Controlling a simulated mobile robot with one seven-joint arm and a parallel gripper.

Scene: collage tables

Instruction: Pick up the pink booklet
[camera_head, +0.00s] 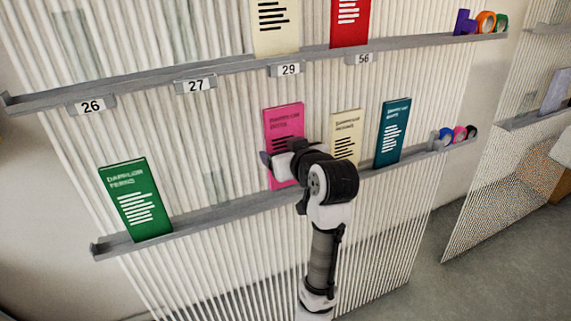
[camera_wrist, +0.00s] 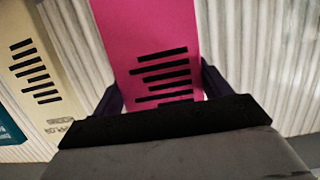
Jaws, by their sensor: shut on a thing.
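The pink booklet (camera_head: 284,121) stands upright at the lower shelf in the head view, between the green booklet and the cream booklet. My gripper (camera_head: 272,161) is at its lower part and covers some of it. In the wrist view the pink booklet (camera_wrist: 150,30) lies between the two dark fingers of my gripper (camera_wrist: 160,88), one at each side edge. The gripper is shut on it.
The lower shelf (camera_head: 225,209) also holds a green booklet (camera_head: 136,199), a cream booklet (camera_head: 346,134), a teal booklet (camera_head: 392,131) and tape rolls (camera_head: 459,134). The upper shelf (camera_head: 240,64) holds a cream booklet (camera_head: 275,26) and a red booklet (camera_head: 350,22). The lower shelf is bare between green and pink.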

